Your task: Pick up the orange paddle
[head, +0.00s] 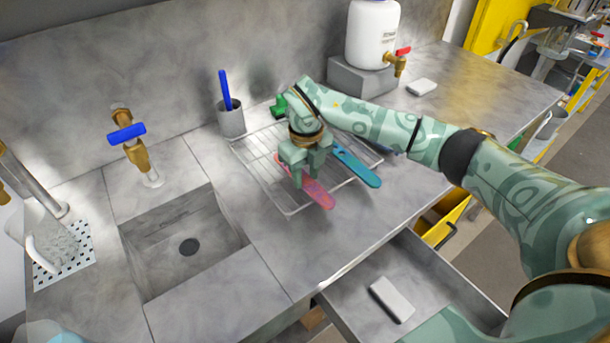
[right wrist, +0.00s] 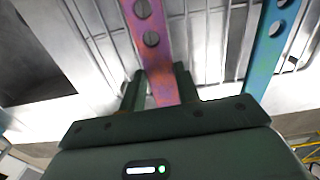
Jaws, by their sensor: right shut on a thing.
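A pinkish-red paddle with holes (head: 319,195) is at the front of the wire rack; no plainly orange paddle shows. My right gripper (head: 299,179) reaches down over it from above and is shut on it. In the right wrist view, the paddle (right wrist: 160,63) runs between the two fingers of my right gripper (right wrist: 160,76). I cannot tell whether it rests on the rack or is slightly raised. My left gripper is not in view.
A blue paddle (head: 358,168) lies just right on the wire rack (head: 256,160). A grey cup (head: 231,122) with a blue-handled tool stands behind. A sink (head: 180,262) is at left. An open drawer (head: 350,311) holding a white block (head: 391,299) is in front.

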